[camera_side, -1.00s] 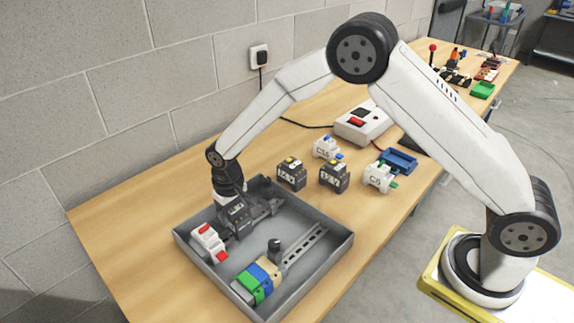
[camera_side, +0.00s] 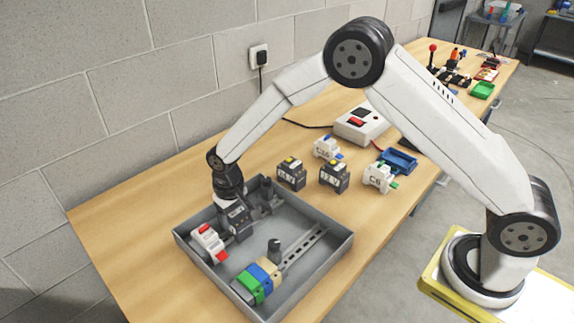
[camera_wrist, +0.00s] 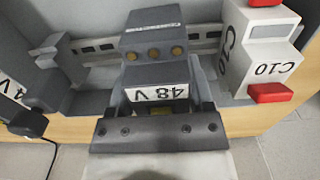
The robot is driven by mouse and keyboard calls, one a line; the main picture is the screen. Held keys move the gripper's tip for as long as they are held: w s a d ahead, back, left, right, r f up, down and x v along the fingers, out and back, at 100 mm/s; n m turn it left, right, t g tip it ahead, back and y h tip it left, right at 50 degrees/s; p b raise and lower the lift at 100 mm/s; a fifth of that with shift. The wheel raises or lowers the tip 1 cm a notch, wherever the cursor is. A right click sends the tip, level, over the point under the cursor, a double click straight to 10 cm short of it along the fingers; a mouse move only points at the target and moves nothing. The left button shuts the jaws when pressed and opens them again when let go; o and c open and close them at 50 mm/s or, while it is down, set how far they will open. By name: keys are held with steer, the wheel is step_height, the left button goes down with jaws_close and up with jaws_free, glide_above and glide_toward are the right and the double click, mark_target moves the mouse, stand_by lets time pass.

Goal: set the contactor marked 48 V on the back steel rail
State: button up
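The dark grey contactor marked 48 V (camera_wrist: 158,75) is between the fingers of my gripper (camera_wrist: 158,112) in the wrist view; its label faces the gripper. In the side view the contactor (camera_side: 238,221) is below my gripper (camera_side: 231,196), inside the grey tray at the back steel rail. The slotted back rail (camera_wrist: 205,36) shows on both sides of it in the wrist view. The contactor is at the rail, but its underside is hidden, so I cannot tell whether it is fully seated. My gripper appears shut on it.
A white-and-red C10 breaker (camera_wrist: 262,55) is close on one side; a grey end stop (camera_wrist: 62,62) is on the other. The front rail (camera_side: 305,244) carries coloured blocks (camera_side: 258,279). Two dark contactors (camera_side: 291,174) (camera_side: 334,176) and white breakers stand outside the tray (camera_side: 340,250).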

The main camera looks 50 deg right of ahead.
steer(key=o, duration=0.4)
steer(key=shift+r, duration=3.95)
steer(key=shift+s+d+r, duration=0.15)
steer(key=shift+s+d, duration=0.1)
steer(key=shift+d, duration=0.15)
steer(key=s+d+r+t, duration=0.1)
steer(key=s+d, duration=0.3)
steer(key=s, duration=0.2)
steer(key=s+d+r, duration=0.1)
steer(key=s+d, duration=0.4)
steer(key=s, duration=0.2)
steer(key=s+d+r+t, duration=0.1)
steer(key=s+d, duration=0.3)
steer(key=s, duration=0.3)
steer(key=shift+d+r+t, duration=0.1)
steer(key=shift+d+t, duration=0.2)
